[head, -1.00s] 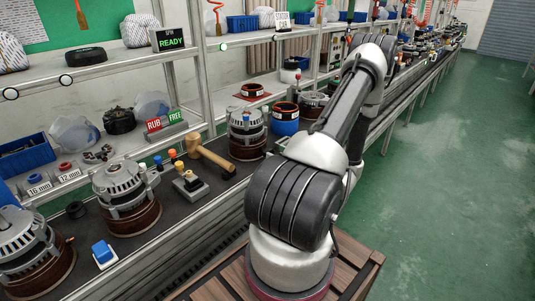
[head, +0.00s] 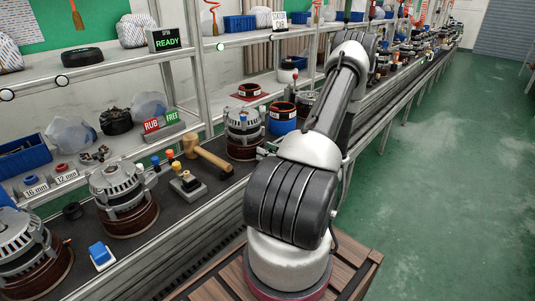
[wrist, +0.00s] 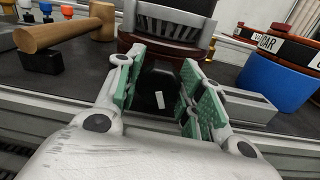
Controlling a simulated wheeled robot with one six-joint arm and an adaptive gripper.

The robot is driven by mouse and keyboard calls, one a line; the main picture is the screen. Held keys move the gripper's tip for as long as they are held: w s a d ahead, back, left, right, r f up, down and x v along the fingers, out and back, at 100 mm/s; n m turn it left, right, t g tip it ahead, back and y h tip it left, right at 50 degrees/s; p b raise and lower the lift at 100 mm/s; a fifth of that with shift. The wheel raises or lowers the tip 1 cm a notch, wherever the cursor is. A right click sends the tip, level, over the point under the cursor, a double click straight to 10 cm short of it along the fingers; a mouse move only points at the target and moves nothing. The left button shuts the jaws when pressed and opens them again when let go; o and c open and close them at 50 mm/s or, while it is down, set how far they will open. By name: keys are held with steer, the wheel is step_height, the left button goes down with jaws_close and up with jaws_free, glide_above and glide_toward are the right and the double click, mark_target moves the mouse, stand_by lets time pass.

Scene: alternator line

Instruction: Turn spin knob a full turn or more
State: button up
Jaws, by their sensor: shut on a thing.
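The spin knob (wrist: 158,92) shows in the wrist view as a dark round thing with a white mark on its face. My gripper (wrist: 160,90) has its green-padded fingers on both sides of the knob, closed on it. A grey block (wrist: 248,106) shows just right of the fingers, partly hidden by them.
An alternator (wrist: 170,22) stands just behind the knob; it also shows in the head view (head: 244,133). A wooden mallet (wrist: 62,33) lies to the left. Green floor (head: 450,190) is clear at right.

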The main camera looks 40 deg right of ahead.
steer(key=n, duration=0.4)
steer(key=shift+n, duration=0.3)
steer(key=o, duration=1)
steer(key=shift+s, duration=0.1)
steer(key=s, duration=0.8)
steer(key=s+d, duration=0.1)
steer(key=s, duration=0.3)
steer(key=shift+d, duration=0.1)
steer(key=shift+w, duration=0.1)
